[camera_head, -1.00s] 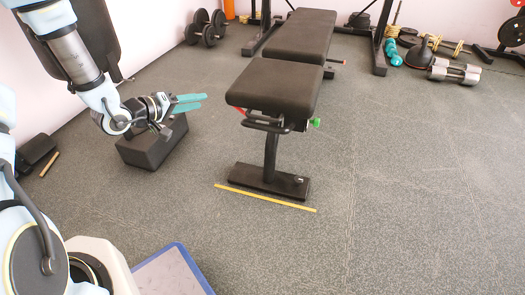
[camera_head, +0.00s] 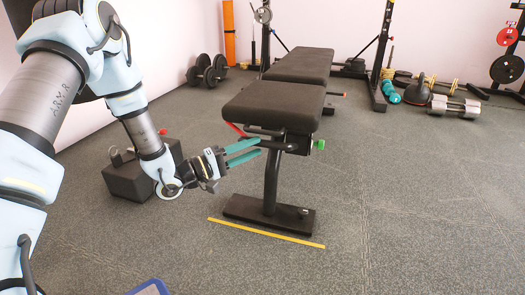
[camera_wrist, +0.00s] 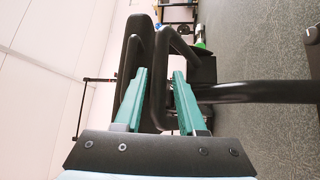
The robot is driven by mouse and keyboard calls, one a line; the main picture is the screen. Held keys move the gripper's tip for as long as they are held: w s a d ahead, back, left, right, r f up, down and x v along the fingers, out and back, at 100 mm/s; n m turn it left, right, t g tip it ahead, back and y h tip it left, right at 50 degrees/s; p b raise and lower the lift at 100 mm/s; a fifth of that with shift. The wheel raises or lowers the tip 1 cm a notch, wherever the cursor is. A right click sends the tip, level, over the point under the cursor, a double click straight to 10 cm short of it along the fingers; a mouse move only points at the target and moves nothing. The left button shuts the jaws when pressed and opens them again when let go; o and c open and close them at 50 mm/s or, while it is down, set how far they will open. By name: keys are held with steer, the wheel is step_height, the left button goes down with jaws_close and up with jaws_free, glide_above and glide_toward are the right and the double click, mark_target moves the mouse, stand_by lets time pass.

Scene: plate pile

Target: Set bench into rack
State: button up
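The black padded bench (camera_head: 275,105) stands on its foot bar (camera_head: 265,213) in the middle of the head view, its far end toward the rack. The black rack (camera_head: 383,60) stands behind it, with uprights on either side of the bench's far end. A black handle (camera_head: 270,144) sits under the near seat edge; it shows as a loop in the wrist view (camera_wrist: 178,45). My gripper (camera_head: 260,147) has teal fingers, open and pointing right at the handle. In the wrist view, part of the handle lies between the spread fingers; contact cannot be told.
A yellow strip (camera_head: 265,233) lies on the floor before the bench foot. A black block (camera_head: 128,181) is at left beside my arm.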

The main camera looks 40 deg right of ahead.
mark_target(262, 144)
steer(key=shift+b+x, duration=0.55)
steer(key=shift+x, duration=1.3)
steer(key=shift+c, duration=0.3)
jaws_close()
